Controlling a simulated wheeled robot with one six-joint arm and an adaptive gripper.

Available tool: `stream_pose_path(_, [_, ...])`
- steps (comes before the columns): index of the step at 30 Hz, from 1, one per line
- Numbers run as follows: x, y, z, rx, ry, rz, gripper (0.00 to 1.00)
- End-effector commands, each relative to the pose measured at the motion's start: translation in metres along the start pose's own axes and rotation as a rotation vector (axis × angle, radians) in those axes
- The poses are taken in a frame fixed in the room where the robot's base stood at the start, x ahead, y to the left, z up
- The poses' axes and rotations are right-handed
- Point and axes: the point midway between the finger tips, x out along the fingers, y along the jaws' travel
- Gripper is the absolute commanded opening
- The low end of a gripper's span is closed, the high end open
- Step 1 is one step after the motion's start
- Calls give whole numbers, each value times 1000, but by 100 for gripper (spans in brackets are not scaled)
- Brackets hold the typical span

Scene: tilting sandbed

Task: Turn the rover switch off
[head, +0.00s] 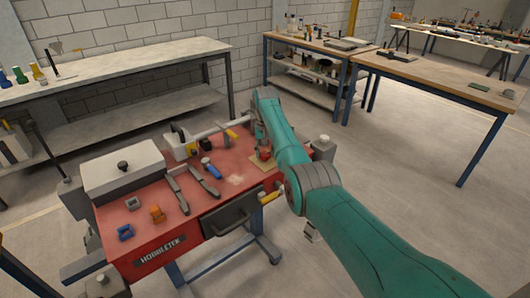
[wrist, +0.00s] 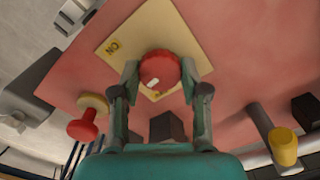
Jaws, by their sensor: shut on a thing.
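The rover switch appears as a round red knob (wrist: 160,66) with a short white mark on its face. It sits on a pale yellow plate (wrist: 130,35) fixed to a red panel; an "ON" label shows at the plate's left, and another label below the knob is mostly hidden. My gripper (wrist: 159,76) is shut on the knob, one finger at each side. In the head view my gripper (head: 264,151) is at the right part of the red bench top, over the yellow plate (head: 260,164), and my arm hides part of it.
On the red bench (head: 150,185) lie a white box (head: 123,168), dark-handled tools (head: 178,192), a blue-ended cylinder (head: 211,168) and small blue and orange blocks. In the wrist view a red-and-cream knob (wrist: 87,120) and a yellow-tipped lever (wrist: 283,147) flank my gripper.

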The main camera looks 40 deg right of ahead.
Motion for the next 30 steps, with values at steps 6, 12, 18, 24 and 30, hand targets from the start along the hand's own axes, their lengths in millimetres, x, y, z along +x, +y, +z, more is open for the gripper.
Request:
stream_pose_path(6, [0,0,0,-202,0,0,10])
stream_pose_path(12, [0,0,0,-372,0,0,10])
stream_pose_path(18, [0,0,0,-505,0,0,10])
stream_pose_path(24, [0,0,0,-590,0,0,10])
stream_pose_path(30, [1,0,0,-629,0,0,10])
